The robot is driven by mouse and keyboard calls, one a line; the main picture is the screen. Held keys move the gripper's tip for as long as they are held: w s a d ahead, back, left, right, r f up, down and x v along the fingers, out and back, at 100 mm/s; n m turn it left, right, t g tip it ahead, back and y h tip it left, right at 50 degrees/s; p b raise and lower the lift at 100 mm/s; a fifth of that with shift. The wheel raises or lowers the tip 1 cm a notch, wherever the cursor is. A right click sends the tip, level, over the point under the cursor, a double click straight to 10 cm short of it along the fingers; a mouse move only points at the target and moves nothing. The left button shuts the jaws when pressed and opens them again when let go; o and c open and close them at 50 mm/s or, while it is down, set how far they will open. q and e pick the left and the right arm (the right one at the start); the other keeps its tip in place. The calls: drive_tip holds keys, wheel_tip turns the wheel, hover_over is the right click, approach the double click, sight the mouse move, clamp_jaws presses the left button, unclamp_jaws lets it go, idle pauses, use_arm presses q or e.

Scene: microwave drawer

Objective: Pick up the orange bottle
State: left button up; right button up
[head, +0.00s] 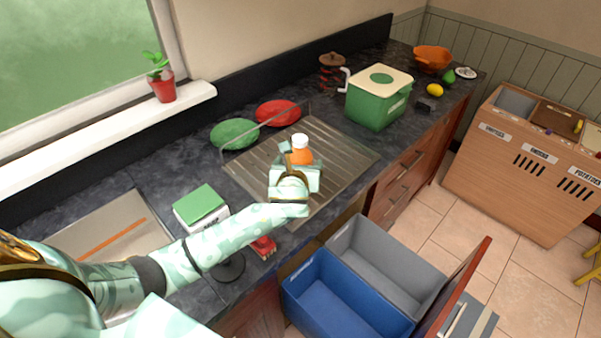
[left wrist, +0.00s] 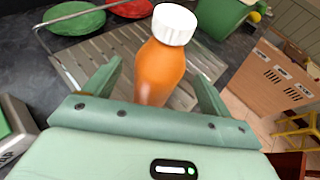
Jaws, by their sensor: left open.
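The orange bottle (head: 301,155) with a white cap stands upright on the metal drying rack, partly hidden by my left gripper in the head view. My left gripper (head: 296,163) is right at the bottle. In the left wrist view the bottle (left wrist: 162,70) stands between the two open green fingers of my left gripper (left wrist: 158,88), with a gap visible on each side. The lower part of the bottle is hidden behind the gripper body. My right gripper is not in view.
The drying rack (head: 345,155) holds a green plate (head: 235,134) and a red plate (head: 278,112) at its back. A green box (head: 379,100) stands right of it. Below the counter, an open drawer holds a blue bin (head: 345,300) and a grey bin (head: 385,268).

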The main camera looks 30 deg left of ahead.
use_arm(q)
drive_tip(key=b+x, duration=0.1)
drive_tip(key=x, duration=0.5)
drive_tip(key=shift+r, duration=0.15)
drive_tip(key=shift+c, duration=0.9)
drive_tip(key=c, duration=0.9)
